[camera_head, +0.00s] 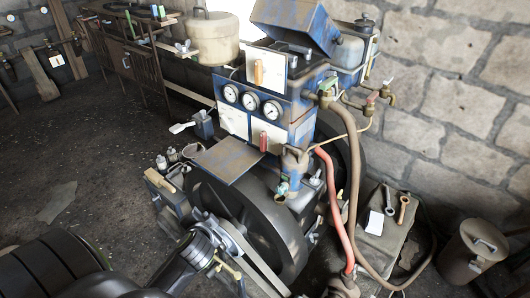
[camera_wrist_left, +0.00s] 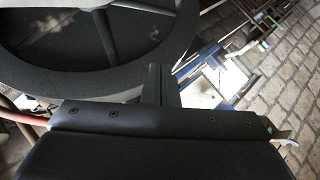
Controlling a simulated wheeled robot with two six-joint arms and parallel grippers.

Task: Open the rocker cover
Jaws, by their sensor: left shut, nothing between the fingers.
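The engine's blue top cover (camera_head: 296,22), which looks like the rocker cover, sits tilted up above the gauge panel. A dark opening and a small grey part show beneath its raised edge. My left gripper (camera_head: 207,238) is low in front of the engine, beside the big dark flywheel (camera_head: 262,225), well below and apart from the cover. In the left wrist view its black fingers (camera_wrist_left: 166,84) are together with nothing between them. The flywheel (camera_wrist_left: 85,78) fills the upper left of that view. The cover cannot be made out there. My right gripper is not in view.
Three round gauges (camera_head: 250,102) sit on the blue panel. Brown and red hoses (camera_head: 337,200) hang at the engine's right. A flat plate (camera_head: 228,158) juts out in front. A lidded metal can (camera_head: 474,252) stands at right. The floor at left is mostly clear.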

